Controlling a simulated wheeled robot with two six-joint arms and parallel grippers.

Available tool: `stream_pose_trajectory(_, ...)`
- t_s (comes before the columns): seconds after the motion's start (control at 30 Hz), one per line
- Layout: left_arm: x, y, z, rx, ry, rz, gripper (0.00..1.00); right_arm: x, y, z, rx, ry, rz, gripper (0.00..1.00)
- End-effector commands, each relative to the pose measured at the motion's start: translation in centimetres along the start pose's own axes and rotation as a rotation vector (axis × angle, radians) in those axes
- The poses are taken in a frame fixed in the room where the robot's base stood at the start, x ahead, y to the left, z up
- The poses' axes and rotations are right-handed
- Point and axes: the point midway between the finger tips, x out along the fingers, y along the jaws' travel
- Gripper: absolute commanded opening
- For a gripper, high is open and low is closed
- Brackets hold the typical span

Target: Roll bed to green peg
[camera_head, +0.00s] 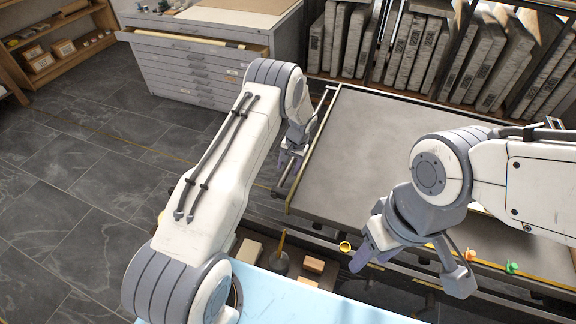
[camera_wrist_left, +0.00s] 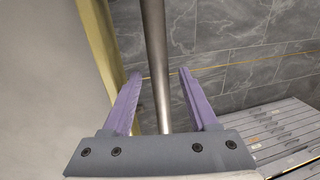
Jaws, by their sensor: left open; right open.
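The press bed (camera_head: 365,150) is a wide grey slab with a pale front edge, in the middle and right of the head view. A metal bar (camera_head: 322,112) runs along its left end. My left gripper (camera_head: 289,160) is at this bar. In the left wrist view the bar (camera_wrist_left: 154,50) passes between the open purple fingers (camera_wrist_left: 160,73), with gaps on both sides. The green peg (camera_head: 512,268) stands on the front rail at the right. My right gripper (camera_head: 369,256) is open and empty in front of the bed; its arm hides part of the bed.
A light blue surface (camera_head: 300,300) is at the bottom. A flat-file cabinet (camera_head: 190,75) and a rack of stone slabs (camera_head: 410,50) stand behind. The left floor is clear.

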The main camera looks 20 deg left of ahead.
Motion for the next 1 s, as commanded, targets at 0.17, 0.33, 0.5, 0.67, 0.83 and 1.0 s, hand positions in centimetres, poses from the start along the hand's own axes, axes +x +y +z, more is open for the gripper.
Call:
stream_pose_trajectory(0.17, 0.01, 0.00, 0.01, 0.000, 0.000, 0.000, 0.59, 0.01, 0.00, 0.00, 0.000, 0.000, 0.000, 0.50)
stream_pose_trajectory(0.33, 0.00, 0.01, 0.02, 0.000, -0.001, 0.000, 0.00, 0.01, 0.00, 0.00, 0.000, 0.000, 0.000, 0.50)
stream_pose_trajectory(0.5, -0.01, 0.01, 0.03, 0.000, -0.001, 0.000, 0.00, 0.01, 0.00, 0.00, 0.000, 0.000, 0.000, 0.50)
stream_pose_trajectory(0.67, -0.02, 0.01, 0.04, 0.000, -0.001, 0.000, 0.00, 0.01, 0.00, 0.00, 0.000, 0.000, 0.000, 0.50)
stream_pose_trajectory(0.83, -0.03, 0.01, 0.05, 0.000, -0.002, 0.000, 0.00, 0.01, 0.00, 0.00, 0.000, 0.000, 0.000, 0.50)
stream_pose_trajectory(1.0, -0.03, 0.01, 0.05, 0.000, -0.002, 0.000, 0.00, 0.00, 0.00, 0.00, 0.000, 0.000, 0.000, 0.50)
